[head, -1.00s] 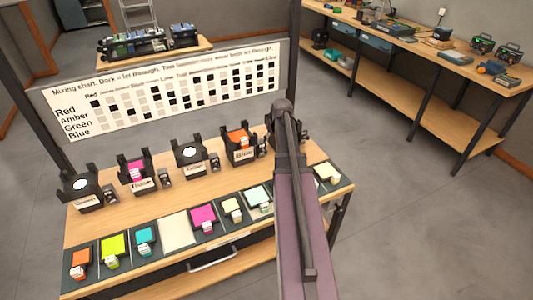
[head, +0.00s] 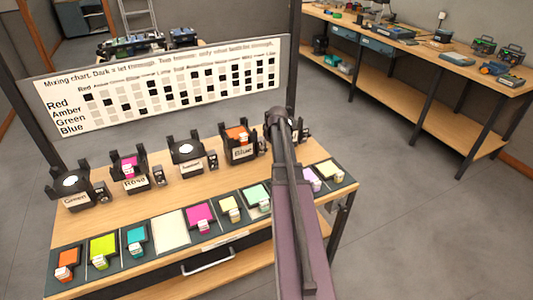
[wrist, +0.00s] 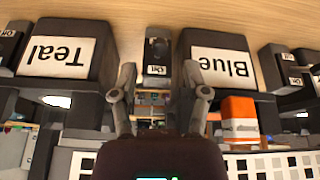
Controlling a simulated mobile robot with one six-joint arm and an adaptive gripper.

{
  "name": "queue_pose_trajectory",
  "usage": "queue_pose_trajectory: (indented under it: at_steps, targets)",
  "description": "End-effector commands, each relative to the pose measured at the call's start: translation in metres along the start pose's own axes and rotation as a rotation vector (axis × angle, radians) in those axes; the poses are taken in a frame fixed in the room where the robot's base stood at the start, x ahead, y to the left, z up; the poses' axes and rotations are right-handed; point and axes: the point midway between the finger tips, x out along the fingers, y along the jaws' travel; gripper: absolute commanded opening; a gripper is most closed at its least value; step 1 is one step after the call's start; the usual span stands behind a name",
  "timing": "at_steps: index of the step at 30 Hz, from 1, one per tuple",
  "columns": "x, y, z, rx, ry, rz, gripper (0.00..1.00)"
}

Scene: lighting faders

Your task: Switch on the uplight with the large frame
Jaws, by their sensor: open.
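In the upside-down wrist view the Blue uplight (wrist: 222,40) is at right and the Teal uplight (wrist: 65,50) at left. Between them stands a small switch box (wrist: 158,52) marked Off, apparently Blue's. My gripper (wrist: 161,92) is open and empty, its fingertips apart on either side below this switch in the picture. I cannot tell if they touch anything. In the head view my arm hides the gripper and this switch.
Other uplights, including one labelled Rose (head: 130,172), stand left along the bench (head: 205,195), each with a switch box. Coloured filters lie on dark mats along the front edge, including a magenta filter (head: 199,212). A mixing chart (head: 160,85) stands behind.

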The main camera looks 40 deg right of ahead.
Motion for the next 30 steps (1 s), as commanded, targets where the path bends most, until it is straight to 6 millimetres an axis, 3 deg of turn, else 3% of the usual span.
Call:
queue_pose_trajectory:
  at_steps: [13,30]
  targets:
    - [0.037,0.0,0.001,0.0,0.0,0.0,0.6]
    - [0.041,0.0,0.0,0.0,0.0,0.0,0.57]
